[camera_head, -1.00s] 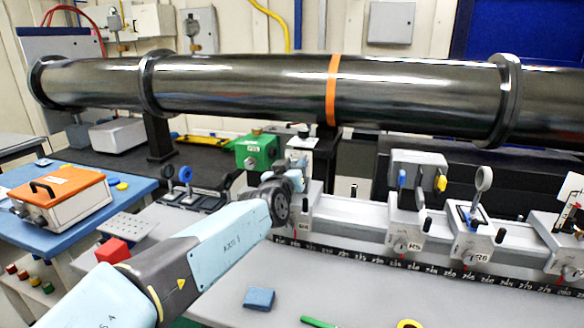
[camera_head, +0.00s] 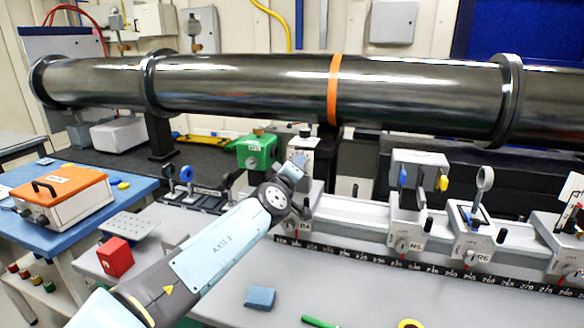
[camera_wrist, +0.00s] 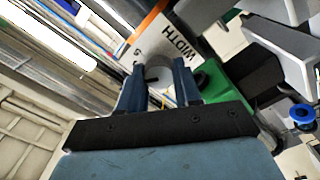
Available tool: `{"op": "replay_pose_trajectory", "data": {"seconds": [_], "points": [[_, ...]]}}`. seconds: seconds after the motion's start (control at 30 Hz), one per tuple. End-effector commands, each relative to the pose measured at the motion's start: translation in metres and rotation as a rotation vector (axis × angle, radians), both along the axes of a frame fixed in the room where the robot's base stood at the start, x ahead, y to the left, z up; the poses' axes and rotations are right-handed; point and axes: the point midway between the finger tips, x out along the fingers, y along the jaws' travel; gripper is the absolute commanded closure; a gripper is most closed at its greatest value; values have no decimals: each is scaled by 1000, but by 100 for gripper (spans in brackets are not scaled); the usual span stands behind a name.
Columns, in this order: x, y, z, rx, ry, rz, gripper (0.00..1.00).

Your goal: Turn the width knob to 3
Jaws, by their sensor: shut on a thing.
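The width knob (camera_wrist: 158,73) is a grey round knob on a white face. The word WIDTH is printed beside it on that white panel (camera_wrist: 190,57) in the wrist view, rotated. A digit that looks like 5 shows near the knob; other marks are hidden, and I cannot read the setting. My gripper (camera_wrist: 157,82) has its two dark blue fingers on either side of the knob, shut on it. In the head view the white unit (camera_head: 302,143) stands behind my wrist, and the knob is hidden there.
A green box (camera_head: 258,150) stands just left of the white unit. A rail (camera_head: 345,212) with several optics mounts runs to the right. A large dark pipe (camera_head: 240,85) crosses behind. A red cube (camera_head: 115,257) and a blue block (camera_head: 260,298) lie on the grey bench.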

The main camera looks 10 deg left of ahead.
Motion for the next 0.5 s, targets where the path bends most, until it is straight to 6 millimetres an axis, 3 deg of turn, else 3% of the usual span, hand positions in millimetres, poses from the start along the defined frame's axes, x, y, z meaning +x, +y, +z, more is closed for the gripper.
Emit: {"op": "replay_pose_trajectory", "data": {"seconds": [0.5], "points": [[-1, 0, -4, -275, 27, -2, 97]]}}
